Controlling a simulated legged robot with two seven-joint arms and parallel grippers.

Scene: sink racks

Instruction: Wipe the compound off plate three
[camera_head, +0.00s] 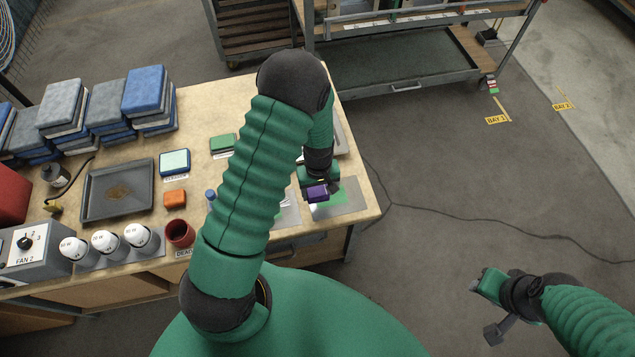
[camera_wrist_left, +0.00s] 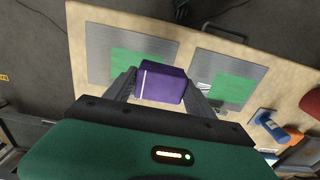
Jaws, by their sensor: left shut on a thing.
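My left gripper (camera_head: 318,185) is shut on a purple block (camera_head: 317,193), over the grey plate (camera_head: 351,207) nearest the bench's right edge. A green patch (camera_head: 343,191) of compound lies on it. The left wrist view shows the purple block (camera_wrist_left: 161,84) between both fingers, overlapping the edge of the green patch (camera_wrist_left: 140,65) on this plate (camera_wrist_left: 102,42). I cannot tell if the block touches the plate. A second plate (camera_wrist_left: 205,65) with a green patch (camera_wrist_left: 240,76) lies beside it. No plate number is legible.
A cart (camera_head: 400,75) is behind.

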